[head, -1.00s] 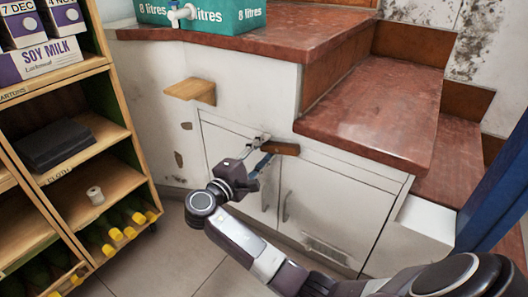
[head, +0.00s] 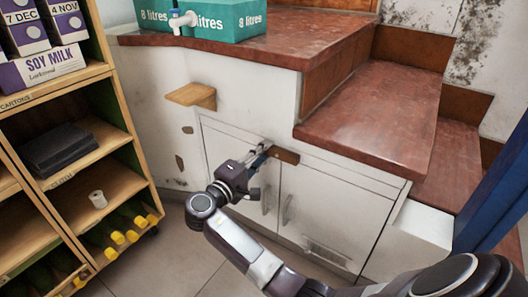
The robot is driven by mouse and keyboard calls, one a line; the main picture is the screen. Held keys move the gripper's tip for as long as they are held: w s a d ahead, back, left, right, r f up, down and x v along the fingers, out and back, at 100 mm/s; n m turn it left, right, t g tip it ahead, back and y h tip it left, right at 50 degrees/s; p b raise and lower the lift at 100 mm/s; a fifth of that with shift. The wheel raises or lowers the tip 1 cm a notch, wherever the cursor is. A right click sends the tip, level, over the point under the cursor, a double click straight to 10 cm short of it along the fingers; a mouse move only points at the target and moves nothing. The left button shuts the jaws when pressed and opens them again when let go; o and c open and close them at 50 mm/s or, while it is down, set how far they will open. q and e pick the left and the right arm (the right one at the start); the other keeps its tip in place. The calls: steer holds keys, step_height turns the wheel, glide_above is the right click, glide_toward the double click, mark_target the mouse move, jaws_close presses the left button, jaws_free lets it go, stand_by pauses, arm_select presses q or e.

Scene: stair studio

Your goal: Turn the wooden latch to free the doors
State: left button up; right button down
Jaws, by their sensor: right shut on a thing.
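The wooden latch (head: 286,155) is a small brown bar across the top of the seam between two white cupboard doors, the left door (head: 225,145) and the right door (head: 335,215). It lies near level, its right end tilted down. My right gripper (head: 264,149) reaches up from below and is shut on the latch's left end, which its fingers partly hide. Both doors look closed, each with a handle near the seam. My left gripper is not in view.
Red-brown stair treads (head: 370,110) overhang the cupboard at upper right. A small wooden ledge (head: 190,95) juts from the wall at left of the doors. A wooden shelf unit (head: 105,185) with bottles and cartons stands at left. A blue post (head: 495,195) is at right.

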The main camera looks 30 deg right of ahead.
steer(key=c, duration=1.7)
jaws_free()
steer(key=v, duration=1.2)
